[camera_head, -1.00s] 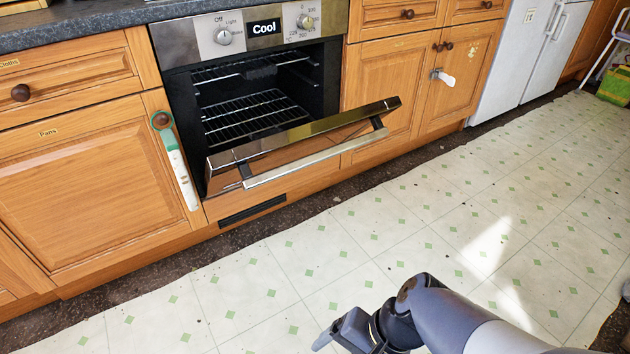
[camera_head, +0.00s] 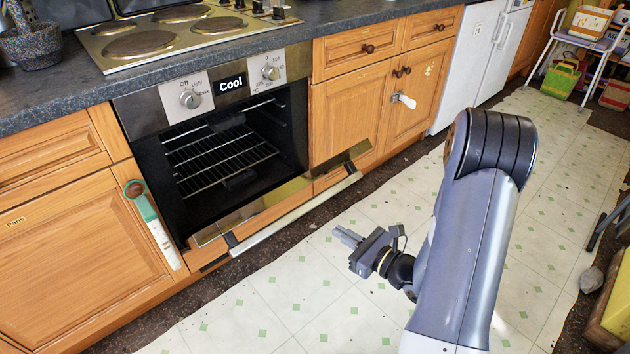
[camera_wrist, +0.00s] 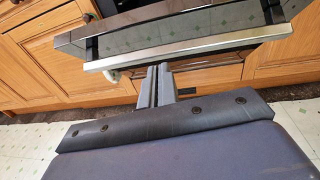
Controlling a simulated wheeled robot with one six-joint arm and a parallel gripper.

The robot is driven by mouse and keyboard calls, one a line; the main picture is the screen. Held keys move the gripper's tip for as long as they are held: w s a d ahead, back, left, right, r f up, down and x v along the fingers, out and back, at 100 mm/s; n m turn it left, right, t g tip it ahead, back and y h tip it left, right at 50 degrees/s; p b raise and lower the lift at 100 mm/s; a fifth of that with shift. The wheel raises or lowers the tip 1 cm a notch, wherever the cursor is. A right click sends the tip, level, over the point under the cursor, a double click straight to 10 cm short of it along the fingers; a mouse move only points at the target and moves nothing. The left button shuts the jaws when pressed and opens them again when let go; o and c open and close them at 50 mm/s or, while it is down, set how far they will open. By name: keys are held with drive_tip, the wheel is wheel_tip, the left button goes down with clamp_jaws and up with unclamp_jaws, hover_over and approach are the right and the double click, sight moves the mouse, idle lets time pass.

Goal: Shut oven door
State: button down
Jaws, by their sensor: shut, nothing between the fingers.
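The oven (camera_head: 220,150) has its door (camera_head: 255,212) hanging partly open, tilted outward at the bottom of the cavity. The door has a dark glossy edge and a long metal handle bar (camera_head: 297,214). In the wrist view the door (camera_wrist: 150,38) and its handle (camera_wrist: 215,46) cross the upper part of the picture. My gripper (camera_head: 345,237) is shut and empty, low over the floor in front of the door's right part. In the wrist view my gripper's fingertips (camera_wrist: 159,70) point at the handle, just below it in the picture. In the head view they look apart from it.
Wooden cupboards flank the oven, with a green and white item (camera_head: 150,222) hanging on the left one. A hob (camera_head: 185,30) is on the worktop above. A white appliance (camera_head: 480,60) stands further right. The tiled floor (camera_head: 290,300) before the oven is clear.

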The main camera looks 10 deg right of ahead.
sight(318, 200)
drive_tip(key=shift+m+t+h, duration=0.6)
drive_tip(key=shift+m+t, duration=0.1)
drive_tip(key=shift+m, duration=0.1)
drive_tip(key=w+a, duration=0.1)
drive_tip(key=w, duration=0.2)
drive_tip(key=w+a+b, duration=0.1)
drive_tip(key=w+a, duration=0.1)
drive_tip(key=w, duration=0.2)
drive_tip(key=w+a+r, duration=0.1)
drive_tip(key=w, duration=0.3)
drive_tip(key=shift+w+a+b, duration=0.25)
drive_tip(key=shift+b, duration=0.1)
drive_tip(key=shift+w+a+r, duration=0.25)
drive_tip(key=shift+w+r, duration=0.15)
drive_tip(key=shift+w, duration=0.05)
drive_tip(key=shift+r, duration=0.15)
